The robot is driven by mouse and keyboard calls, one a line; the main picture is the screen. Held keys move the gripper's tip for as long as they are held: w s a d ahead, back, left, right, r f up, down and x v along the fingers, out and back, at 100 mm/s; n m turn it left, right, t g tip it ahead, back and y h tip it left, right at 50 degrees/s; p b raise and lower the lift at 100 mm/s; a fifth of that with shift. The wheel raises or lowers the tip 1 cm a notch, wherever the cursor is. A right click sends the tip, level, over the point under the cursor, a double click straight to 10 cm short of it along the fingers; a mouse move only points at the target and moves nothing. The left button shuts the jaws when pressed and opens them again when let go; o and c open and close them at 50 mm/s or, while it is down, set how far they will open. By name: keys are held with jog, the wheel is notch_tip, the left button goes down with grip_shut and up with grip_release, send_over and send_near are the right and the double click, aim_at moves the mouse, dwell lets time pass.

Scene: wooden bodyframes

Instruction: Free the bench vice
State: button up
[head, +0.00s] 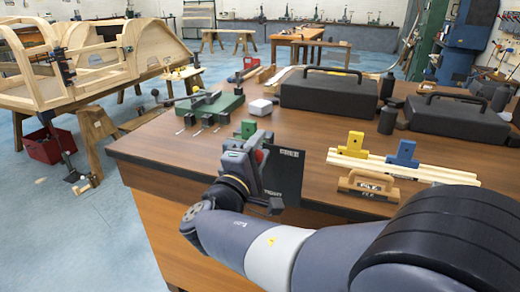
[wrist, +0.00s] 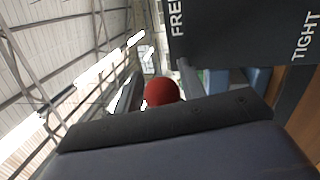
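A red ball knob (wrist: 162,92) shows in the wrist view between the two fingers of my gripper (wrist: 160,85). The fingers stand apart, with the knob nearer the right finger; I cannot tell whether it touches. In the head view the red knob (head: 260,156) shows in part beside my gripper (head: 257,148) at the bench's near edge. A dark plate (wrist: 240,30) reads FREE and TIGHT in the wrist view; in the head view the dark plate (head: 284,172) stands right of my gripper. A green block (head: 246,128) shows behind my gripper. The rest of the vice is hidden by my gripper.
The brown bench (head: 150,143) holds a green tool (head: 210,104) on the left and black cases (head: 330,97) behind. A wooden-handled tool (head: 367,186) and pale wooden strips (head: 400,168) lie right of the plate. A wooden frame (head: 90,60) stands across the floor.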

jog(key=v, duration=1)
jog(key=shift+s+a, duration=0.2)
jog(key=shift+s, duration=0.15)
jog(key=shift+f, duration=0.1)
jog(key=x, duration=1)
jog(key=shift+w+d, duration=0.25)
jog(key=shift+w, duration=0.1)
